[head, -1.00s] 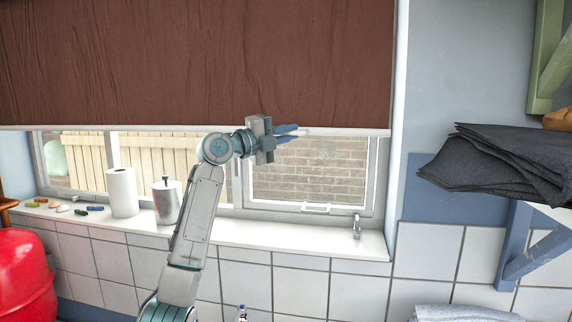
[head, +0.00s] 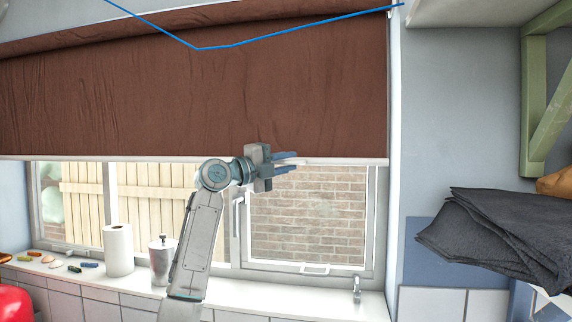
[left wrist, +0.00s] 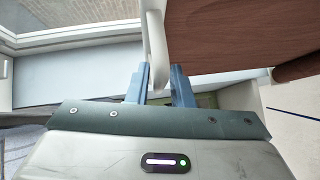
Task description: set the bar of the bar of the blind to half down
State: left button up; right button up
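The brown blind (head: 190,100) hangs over the upper part of the window, below its roll (head: 230,18). Its pale bar (head: 340,161) runs roughly level along the lower edge, with window glass showing below it. My left gripper (head: 290,162) is at the bar, right of the middle, with one blue finger above and one below. The brown cloth (left wrist: 230,30) shows to the right. My right gripper is not in view.
A paper roll (head: 118,250), a metal canister (head: 162,258) and a tap (head: 357,288) stand along the white sill (head: 260,308). Dark folded cloths (head: 500,235) lie at the right near a green bracket (head: 535,100). A blue line (head: 290,31) crosses in front of the blind's top.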

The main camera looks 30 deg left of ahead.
pick_arm(q)
jog(key=shift+o, duration=1)
jog(key=shift+s+a+f, duration=0.15)
jog(key=b+v, duration=0.5)
jog(key=v, duration=0.5)
jog(key=shift+b, duration=0.4)
jog(key=shift+s+a, duration=0.1)
jog(key=shift+s, duration=0.05)
